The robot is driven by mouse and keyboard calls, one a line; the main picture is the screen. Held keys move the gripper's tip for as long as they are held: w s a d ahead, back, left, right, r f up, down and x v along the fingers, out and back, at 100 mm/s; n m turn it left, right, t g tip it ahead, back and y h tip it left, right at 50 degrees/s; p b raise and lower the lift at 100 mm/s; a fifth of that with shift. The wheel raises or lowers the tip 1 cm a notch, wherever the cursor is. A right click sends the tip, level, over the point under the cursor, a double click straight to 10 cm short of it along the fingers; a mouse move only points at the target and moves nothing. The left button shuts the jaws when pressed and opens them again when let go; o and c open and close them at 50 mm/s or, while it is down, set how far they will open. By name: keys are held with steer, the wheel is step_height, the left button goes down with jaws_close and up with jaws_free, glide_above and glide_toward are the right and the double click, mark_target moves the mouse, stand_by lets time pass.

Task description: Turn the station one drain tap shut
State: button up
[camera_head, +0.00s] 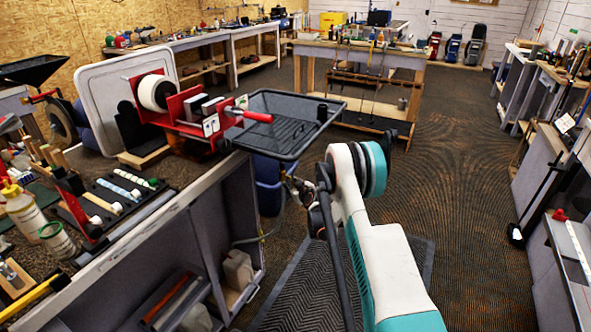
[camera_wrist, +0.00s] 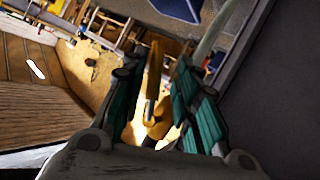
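In the wrist view my gripper (camera_wrist: 161,62) is open, with its teal-padded fingers spread apart. A yellow-brass lever (camera_wrist: 153,82), which looks like the drain tap's handle, stands between the fingers with gaps on both sides. A rounded brass part (camera_wrist: 158,126) shows below it, closer to the palm. In the head view a small metal fitting (camera_head: 291,184) hangs under the black mesh-like tray (camera_head: 318,105) at the bench end. My arm partly hides that spot, so the gripper's fingers and the tap's lever angle cannot be made out there.
A red vise-like fixture (camera_head: 190,107) stands beside the tray on the left bench. A thin hose (camera_head: 262,237) runs below the tray near a blue bin (camera_head: 268,190). A wooden workbench (camera_head: 365,52) stands behind. The carpeted floor (camera_head: 460,150) to the right is clear.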

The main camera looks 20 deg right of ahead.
steer(key=s+a+r, duration=0.3)
steer(key=s+r, duration=0.6)
steer(key=r, duration=0.1)
steer(key=s+a+r+g+y, duration=0.1)
steer(key=s+a+r, duration=0.2)
steer(key=s+r, duration=0.5)
steer(key=shift+s+a+r+n+g, duration=0.3)
steer(key=shift+s+r+n, duration=0.1)
steer(key=shift+r, duration=0.65)
steer(key=shift+o, duration=0.4)
steer(key=shift+w, duration=0.1)
